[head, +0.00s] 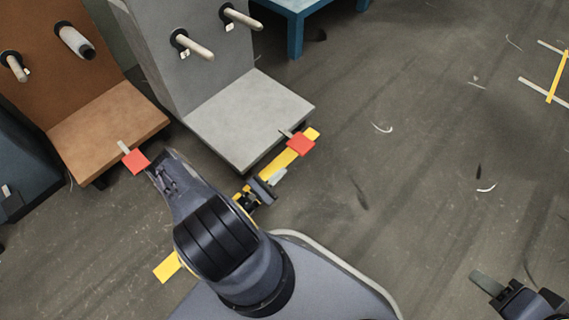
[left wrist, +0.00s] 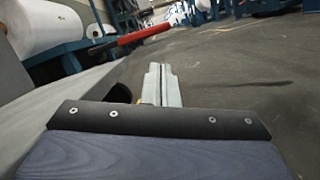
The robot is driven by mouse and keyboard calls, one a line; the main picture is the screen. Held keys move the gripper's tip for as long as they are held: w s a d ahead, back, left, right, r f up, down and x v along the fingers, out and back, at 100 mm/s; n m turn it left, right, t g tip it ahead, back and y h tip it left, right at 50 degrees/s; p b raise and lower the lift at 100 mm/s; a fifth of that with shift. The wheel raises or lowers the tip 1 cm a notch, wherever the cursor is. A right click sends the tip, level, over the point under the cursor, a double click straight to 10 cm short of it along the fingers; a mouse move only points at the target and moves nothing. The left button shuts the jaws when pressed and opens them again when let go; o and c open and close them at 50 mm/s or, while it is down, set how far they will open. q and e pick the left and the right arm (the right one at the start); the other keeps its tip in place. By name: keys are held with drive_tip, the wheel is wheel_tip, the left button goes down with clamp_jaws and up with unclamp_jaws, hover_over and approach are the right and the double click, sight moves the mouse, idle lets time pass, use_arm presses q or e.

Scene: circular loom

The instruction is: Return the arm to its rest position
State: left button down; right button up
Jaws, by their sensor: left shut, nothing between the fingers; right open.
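My left gripper (head: 278,177) is low in the middle of the head view, just below the grey stand's front corner. In the left wrist view its two pale fingers (left wrist: 161,84) are together with nothing between them. It is apart from the red pedal (head: 301,145) at the foot of the grey stand, which also shows as a red bar (left wrist: 128,41) beyond the fingers. My right gripper (head: 488,284) is at the lower right edge of the head view, over open floor, open and partly out of frame.
The grey stand (head: 250,120) with two pegs stands beside a brown stand (head: 110,130) with a spool and its own red pedal (head: 136,161). Yellow tape (head: 311,134) marks the floor. A blue table (head: 297,30) stands at the back.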

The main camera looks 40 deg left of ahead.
use_arm(q)
drive_tip(key=w+d+r+m+g+h+p, duration=0.15)
drive_tip(key=d+r+m+g+h, duration=0.25)
drive_tip(key=r+m+g+h, duration=0.7)
drive_tip(key=w+d+r+m+g, duration=0.3)
drive_tip(key=r+m, duration=0.4)
drive_tip(key=r, duration=0.9)
drive_tip(key=s+d+r+m+y+p, duration=0.1)
drive_tip(key=s+d+r+m+y, duration=0.2)
drive_tip(key=s+r+m+y, duration=0.45)
drive_tip(key=s+d+r+m+y+p, duration=0.15)
drive_tip(key=s+r+y, duration=0.25)
drive_tip(key=s+r, duration=0.75)
wheel_tip(320, 180, up, 38)
drive_tip(key=p, duration=3.7)
drive_tip(key=shift+s+d+f+m+g, duration=0.25)
drive_tip(key=shift+s+d+m+g, duration=0.05)
